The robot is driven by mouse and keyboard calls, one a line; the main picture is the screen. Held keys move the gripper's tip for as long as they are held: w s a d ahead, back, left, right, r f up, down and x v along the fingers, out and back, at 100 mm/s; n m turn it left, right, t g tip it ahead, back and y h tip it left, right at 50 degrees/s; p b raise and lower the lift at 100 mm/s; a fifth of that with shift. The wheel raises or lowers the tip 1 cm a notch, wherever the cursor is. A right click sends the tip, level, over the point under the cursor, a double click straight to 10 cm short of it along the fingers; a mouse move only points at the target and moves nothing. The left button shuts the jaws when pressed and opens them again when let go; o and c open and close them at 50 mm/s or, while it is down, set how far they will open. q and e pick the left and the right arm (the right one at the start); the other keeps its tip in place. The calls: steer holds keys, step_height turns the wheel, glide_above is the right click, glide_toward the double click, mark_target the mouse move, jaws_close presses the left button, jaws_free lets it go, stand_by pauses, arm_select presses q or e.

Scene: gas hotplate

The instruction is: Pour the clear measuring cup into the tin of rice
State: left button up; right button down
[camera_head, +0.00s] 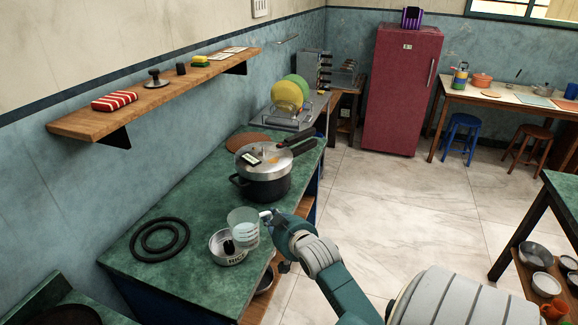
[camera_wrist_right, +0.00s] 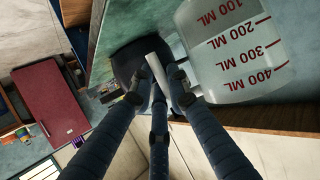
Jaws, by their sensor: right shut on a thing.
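The clear measuring cup (camera_head: 243,230) is beside and partly in front of the rice tin's right rim in the head view, looking about upright. Its red scale marks show in the right wrist view (camera_wrist_right: 235,50). What is in it cannot be made out. The round metal tin of rice (camera_head: 232,259), lettered on its front, stands on the green counter; a dark thing shows at its top. My right gripper (camera_head: 268,215) is shut on the cup's pale handle, between its fingertips in the wrist view (camera_wrist_right: 158,72). My left gripper is not in view.
A pressure cooker (camera_head: 263,182) stands behind the cup on the green counter (camera_head: 185,275). Dark coiled rings (camera_head: 159,238) lie to the left. A wooden shelf (camera_head: 180,88) runs along the wall above. Counter around the rings is clear.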

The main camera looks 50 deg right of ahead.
arm_select(q)
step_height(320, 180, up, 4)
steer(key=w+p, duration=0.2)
steer(key=p, duration=0.1)
arm_select(e)
steer(key=d+r+m+g+h, duration=0.1)
steer(key=d+m+g+h, duration=0.2)
steer(key=d+m+h, duration=0.25)
arm_select(q)
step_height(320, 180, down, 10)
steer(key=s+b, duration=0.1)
steer(key=b, duration=0.8)
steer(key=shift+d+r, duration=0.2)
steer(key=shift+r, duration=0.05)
arm_select(e)
steer(key=a+r+n+h, duration=0.1)
steer(key=n, duration=0.1)
steer(key=a+r+n+t+h, duration=0.1)
steer(key=n+h, duration=0.1)
steer(key=a+r+n+h, duration=0.1)
steer(key=n, duration=0.1)
steer(key=shift+w+a+r, duration=0.1)
steer(key=shift+w+a, duration=0.05)
steer(key=shift+a, duration=0.25)
arm_select(q)
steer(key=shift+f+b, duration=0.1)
steer(key=shift+b, duration=0.25)
arm_select(e)
steer(key=shift+h, duration=0.25)
